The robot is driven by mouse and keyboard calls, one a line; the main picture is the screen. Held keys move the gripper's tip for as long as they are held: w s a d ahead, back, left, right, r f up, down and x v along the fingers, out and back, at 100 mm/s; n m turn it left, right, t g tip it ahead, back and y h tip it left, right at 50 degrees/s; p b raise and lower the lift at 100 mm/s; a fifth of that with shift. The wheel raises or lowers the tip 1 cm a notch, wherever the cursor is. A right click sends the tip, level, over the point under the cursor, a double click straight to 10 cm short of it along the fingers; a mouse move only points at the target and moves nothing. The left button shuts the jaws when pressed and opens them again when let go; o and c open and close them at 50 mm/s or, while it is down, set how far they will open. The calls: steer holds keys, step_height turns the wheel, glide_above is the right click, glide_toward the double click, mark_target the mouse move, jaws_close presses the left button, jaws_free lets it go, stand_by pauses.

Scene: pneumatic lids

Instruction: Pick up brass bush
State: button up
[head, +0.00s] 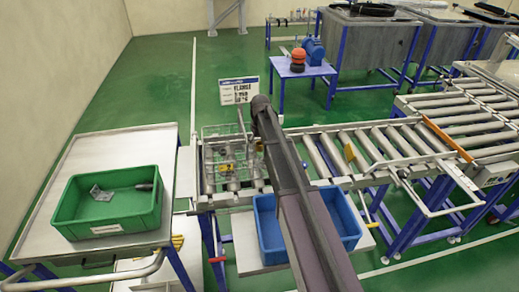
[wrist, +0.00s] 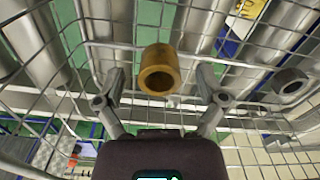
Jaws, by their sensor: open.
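The brass bush (wrist: 160,70), a short gold-coloured ring with an open bore, is inside a wire basket (wrist: 62,42) in the wrist view. My gripper (wrist: 160,86) is open, with one grey finger on each side of the bush and clear gaps between. The bush is a little beyond the fingertips, and nothing is held. In the head view the wire basket (head: 210,131) stands on the roller conveyor. My arm crosses in front of its right side, and I cannot pick out the bush surely there.
The basket's wire walls surround my gripper closely. In the head view a green crate (head: 113,228) with grey metal parts stands on the left table (head: 105,150). A blue crate (head: 268,228) is below the conveyor (head: 400,135).

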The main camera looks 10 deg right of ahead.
mark_target(259, 143)
stand_by(0.5)
jaws_close()
steer(key=shift+r, duration=0.15)
step_height(259, 143, up, 10)
steer(key=p, duration=1)
stand_by(0.8)
